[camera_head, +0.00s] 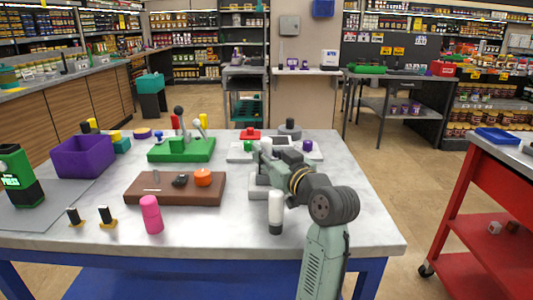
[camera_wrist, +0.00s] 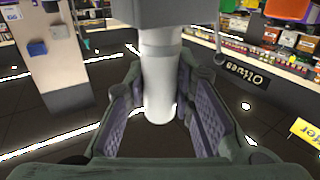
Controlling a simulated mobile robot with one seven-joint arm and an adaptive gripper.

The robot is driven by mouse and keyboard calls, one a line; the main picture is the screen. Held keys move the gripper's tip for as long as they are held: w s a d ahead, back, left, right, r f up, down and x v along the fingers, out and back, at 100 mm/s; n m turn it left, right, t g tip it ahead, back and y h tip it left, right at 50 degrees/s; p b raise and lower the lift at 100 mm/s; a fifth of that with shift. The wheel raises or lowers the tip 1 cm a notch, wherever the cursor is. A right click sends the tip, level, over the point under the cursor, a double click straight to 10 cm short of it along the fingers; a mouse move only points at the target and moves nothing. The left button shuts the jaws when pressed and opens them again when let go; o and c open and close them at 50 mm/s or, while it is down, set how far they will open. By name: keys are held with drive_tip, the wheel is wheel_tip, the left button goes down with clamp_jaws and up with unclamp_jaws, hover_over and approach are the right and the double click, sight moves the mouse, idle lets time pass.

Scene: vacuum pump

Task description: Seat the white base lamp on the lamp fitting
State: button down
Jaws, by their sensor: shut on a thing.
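In the wrist view, a white cylindrical lamp (camera_wrist: 159,85) stands between the two fingers of my gripper (camera_wrist: 162,72), which is shut on it. The lamp's far end meets a grey block (camera_wrist: 175,11) at the picture's top edge; I cannot tell whether it is seated there or only in front of it. In the head view, my gripper (camera_head: 262,152) is over the right part of the table, partly hidden by my wrist. Another white cylinder with a dark lower end (camera_head: 276,205) stands upright on the table, left of my forearm. The lamp fitting is not clearly identifiable in the head view.
A brown board (camera_head: 140,192) with an orange part (camera_head: 203,176), a pink cylinder (camera_head: 151,214), a green fixture (camera_head: 172,155) and a purple bin (camera_head: 84,160) occupy the table's left and middle. A red cart (camera_head: 470,213) stands at right. The table's front right is mostly clear.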

sight(266, 139)
drive_tip(key=shift+f+b, duration=0.55)
drive_tip(key=shift+f, duration=0.15)
idle(1.0)
drive_tip(key=c, duration=1.3)
unclamp_jaws()
drive_tip(key=shift+r, duration=0.1)
drive_tip(key=shift+r+p, duration=3.45)
drive_tip(key=shift+r, duration=1)
